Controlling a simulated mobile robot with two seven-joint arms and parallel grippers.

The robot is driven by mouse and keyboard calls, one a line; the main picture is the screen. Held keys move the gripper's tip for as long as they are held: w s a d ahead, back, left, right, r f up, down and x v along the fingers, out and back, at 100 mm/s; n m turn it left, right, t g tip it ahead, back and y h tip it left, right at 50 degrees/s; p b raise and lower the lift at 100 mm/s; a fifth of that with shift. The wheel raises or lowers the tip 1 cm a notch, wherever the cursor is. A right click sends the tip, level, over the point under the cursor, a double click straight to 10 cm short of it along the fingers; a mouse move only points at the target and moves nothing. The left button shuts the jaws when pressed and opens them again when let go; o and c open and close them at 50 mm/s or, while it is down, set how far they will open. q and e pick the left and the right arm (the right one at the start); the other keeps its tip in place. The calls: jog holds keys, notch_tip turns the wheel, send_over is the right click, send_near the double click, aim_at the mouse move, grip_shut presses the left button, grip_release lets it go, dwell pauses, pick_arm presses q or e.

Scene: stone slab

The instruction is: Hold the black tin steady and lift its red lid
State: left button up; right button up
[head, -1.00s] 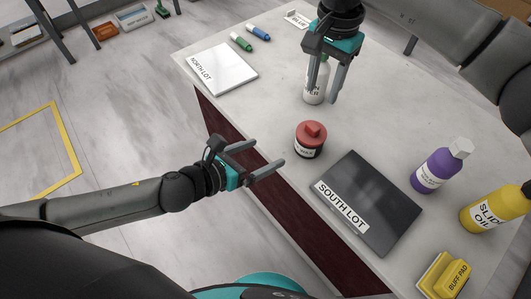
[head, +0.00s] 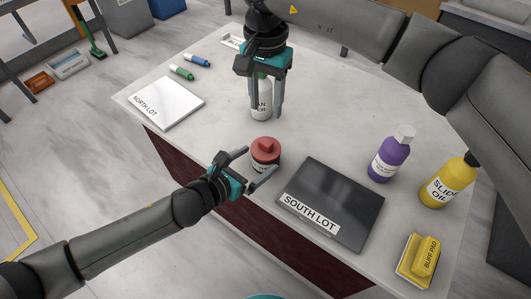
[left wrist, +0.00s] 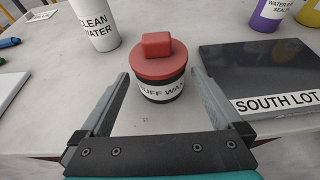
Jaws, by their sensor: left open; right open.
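The black tin (head: 264,167) stands upright on the slab with its red lid (head: 266,146) on top. In the left wrist view the tin (left wrist: 163,90) has a white "BUFF WAX" label, and the lid (left wrist: 156,63) has a block-shaped knob. My left gripper (head: 261,161) is open at the tin's near side, its fingertips left and right of the tin in the wrist view, with gaps. My right gripper (head: 266,112) is open behind the tin, its fingers hanging in front of or beside a white bottle; I cannot tell whether they touch it.
The white "CLEAN WATER" bottle (left wrist: 95,24) stands behind the tin. A dark "SOUTH LOT" slab (head: 335,200) lies close right. A white "NORTH LOT" slab (head: 165,103) lies left.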

aim_at(266, 154)
pick_arm(q)
jog(key=shift+x, duration=2.4)
jog(key=shift+c, duration=0.2)
grip_shut()
dwell(0.3)
